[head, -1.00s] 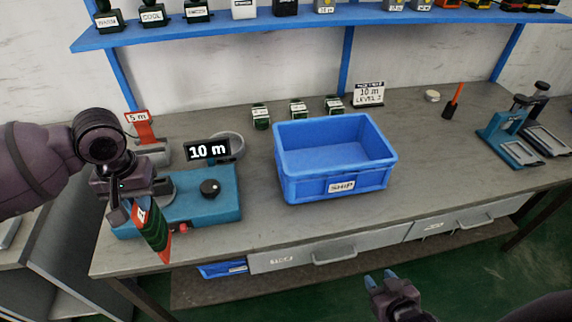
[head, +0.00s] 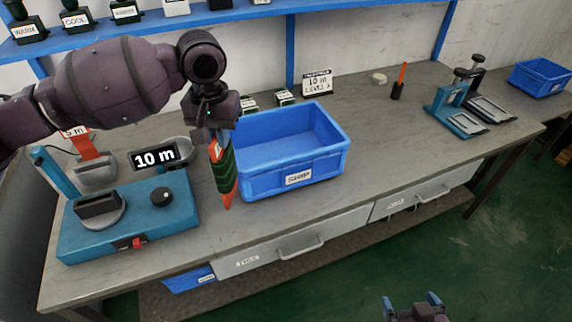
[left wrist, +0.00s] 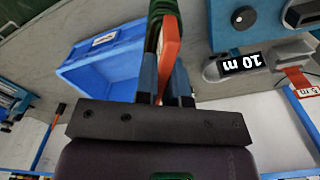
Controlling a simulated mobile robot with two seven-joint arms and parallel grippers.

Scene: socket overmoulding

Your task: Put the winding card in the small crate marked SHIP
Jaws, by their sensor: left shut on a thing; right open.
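My left gripper (head: 213,128) is shut on the winding card (head: 223,172), a red-orange card wound with dark green cord. The card hangs down with its pointed end low, just left of the blue crate marked SHIP (head: 298,178). In the left wrist view, the card (left wrist: 169,50) sits between the two fingers, with the crate (left wrist: 100,57) beside it. The part of the crate visible inside is empty; its left end is partly hidden by my gripper and the card. My right gripper (head: 413,302) is open and empty, low in front of the bench.
A teal winding machine (head: 130,222) with a 10 m display (head: 155,156) stands left of the crate. A sign (head: 317,84) and small labelled items stand behind it. A teal clamp device (head: 458,115) is at the right.

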